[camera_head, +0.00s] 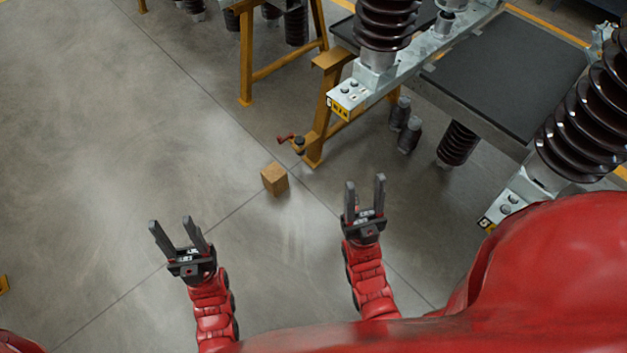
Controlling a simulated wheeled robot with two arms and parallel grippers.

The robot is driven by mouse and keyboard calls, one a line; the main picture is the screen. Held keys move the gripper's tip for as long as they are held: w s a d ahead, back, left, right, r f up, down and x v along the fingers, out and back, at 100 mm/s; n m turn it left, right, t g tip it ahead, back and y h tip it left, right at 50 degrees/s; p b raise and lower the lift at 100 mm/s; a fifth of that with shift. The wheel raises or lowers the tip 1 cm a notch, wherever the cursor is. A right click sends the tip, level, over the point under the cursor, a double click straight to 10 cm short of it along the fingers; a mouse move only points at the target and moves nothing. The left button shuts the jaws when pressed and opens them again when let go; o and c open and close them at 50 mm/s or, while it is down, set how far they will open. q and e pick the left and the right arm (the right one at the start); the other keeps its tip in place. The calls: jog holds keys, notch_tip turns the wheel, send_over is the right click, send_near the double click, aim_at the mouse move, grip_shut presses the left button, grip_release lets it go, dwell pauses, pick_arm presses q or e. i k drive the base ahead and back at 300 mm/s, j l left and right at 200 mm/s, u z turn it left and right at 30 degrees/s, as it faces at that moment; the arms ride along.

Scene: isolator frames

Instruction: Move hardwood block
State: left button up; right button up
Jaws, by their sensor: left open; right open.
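The hardwood block (274,179) is a small light-brown cube on the grey concrete floor, near the foot of a yellow stand. My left gripper (173,224) is open and empty, to the left of the block and lower in the picture. My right gripper (365,186) is open and empty, to the right of the block. Neither gripper touches the block. The block is in plain view, with nothing covering it.
A yellow trestle stand (317,139) with a red-handled clamp (290,140) is just behind the block. Dark ribbed insulators (386,22) on a grey metal beam (408,66) and a black-topped table (513,77) fill the upper right. The floor at left is clear.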

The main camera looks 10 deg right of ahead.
aim_at(274, 178)
jog(key=i+j+u, duration=0.1)
jog(key=i+u, duration=0.3)
jog(key=i, duration=0.35)
jog(key=i+l+u, duration=0.1)
jog(key=i+u, duration=0.35)
jog(key=i, duration=0.25)
